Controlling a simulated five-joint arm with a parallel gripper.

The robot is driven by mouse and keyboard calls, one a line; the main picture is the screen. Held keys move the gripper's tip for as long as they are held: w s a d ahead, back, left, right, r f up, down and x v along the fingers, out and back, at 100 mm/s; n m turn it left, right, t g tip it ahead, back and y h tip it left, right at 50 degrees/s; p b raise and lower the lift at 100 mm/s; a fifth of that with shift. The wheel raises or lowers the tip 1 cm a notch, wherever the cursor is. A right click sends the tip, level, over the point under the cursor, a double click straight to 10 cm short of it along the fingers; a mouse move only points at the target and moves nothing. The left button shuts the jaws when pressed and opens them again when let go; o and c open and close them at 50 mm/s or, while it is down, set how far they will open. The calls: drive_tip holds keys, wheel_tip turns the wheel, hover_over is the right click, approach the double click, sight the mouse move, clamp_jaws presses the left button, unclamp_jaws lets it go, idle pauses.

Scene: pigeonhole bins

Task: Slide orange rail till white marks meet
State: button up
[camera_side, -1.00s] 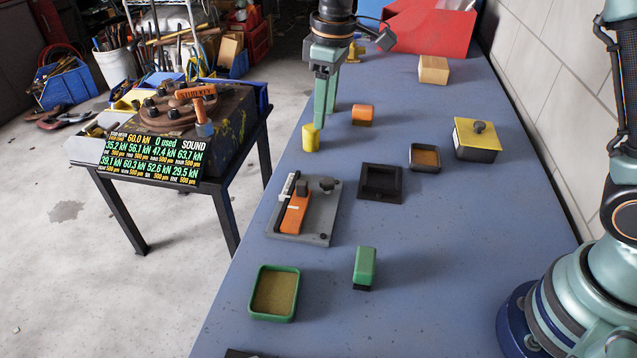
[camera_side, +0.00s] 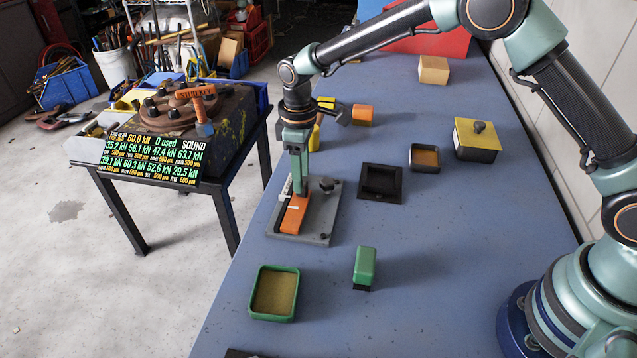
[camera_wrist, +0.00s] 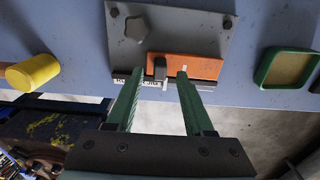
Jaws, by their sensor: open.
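The orange rail (camera_side: 294,215) lies on a grey base plate (camera_side: 318,222) on the blue bench. In the wrist view the orange rail (camera_wrist: 206,67) runs along the lower edge of the grey plate (camera_wrist: 195,30). A dark upright block (camera_wrist: 160,67) stands at the rail, and a white scale strip (camera_wrist: 138,80) with dark print lies beside it. A small white mark (camera_wrist: 184,66) shows on the rail near one fingertip. My gripper (camera_side: 298,190) is over the plate. In the wrist view my gripper (camera_wrist: 162,80) is open, its fingers on either side of the dark block.
A dark star knob (camera_wrist: 137,27) sits on the plate. A green tray (camera_side: 274,292), green block (camera_side: 365,267) and black square tray (camera_side: 381,182) stand nearby. Bare bench lies between them.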

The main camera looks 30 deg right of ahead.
sight(296, 204)
drive_tip(key=shift+f, duration=1.5)
clamp_jaws()
drive_tip(key=shift+r, duration=0.1)
